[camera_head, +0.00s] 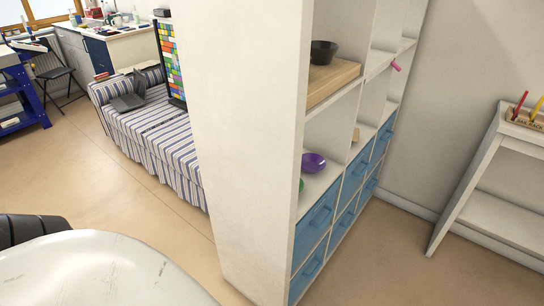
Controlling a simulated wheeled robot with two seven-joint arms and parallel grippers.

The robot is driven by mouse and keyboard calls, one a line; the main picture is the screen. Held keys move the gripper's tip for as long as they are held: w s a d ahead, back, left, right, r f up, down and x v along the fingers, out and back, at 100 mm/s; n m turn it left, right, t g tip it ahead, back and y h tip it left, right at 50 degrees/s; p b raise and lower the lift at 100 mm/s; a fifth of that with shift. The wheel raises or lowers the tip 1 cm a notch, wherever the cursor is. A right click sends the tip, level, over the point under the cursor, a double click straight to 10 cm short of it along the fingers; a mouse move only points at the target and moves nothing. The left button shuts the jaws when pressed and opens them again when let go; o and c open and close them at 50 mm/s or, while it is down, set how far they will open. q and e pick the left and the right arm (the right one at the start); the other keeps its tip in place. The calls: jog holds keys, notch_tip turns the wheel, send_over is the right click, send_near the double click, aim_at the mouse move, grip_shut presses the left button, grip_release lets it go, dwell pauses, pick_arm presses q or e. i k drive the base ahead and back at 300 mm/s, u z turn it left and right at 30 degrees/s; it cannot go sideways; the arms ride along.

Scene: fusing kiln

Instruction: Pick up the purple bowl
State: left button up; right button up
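The purple bowl (314,162) sits upright on a shelf of the white shelf unit (318,187), just above the blue drawers. A dark bowl (323,52) stands on a wooden board one shelf higher. Neither of my grippers shows in the view, so nothing can be told of their state.
A white end panel (247,150) stands tall in front of the shelves' left side. Blue drawers (313,236) fill the lower unit. A small green thing (301,185) is partly hidden by the panel. A white stand (487,190) is at right. Floor in front of the drawers is clear.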

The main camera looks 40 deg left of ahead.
aim_at(312, 163)
jog(key=k, duration=0.25)
jog(key=u, duration=1.1)
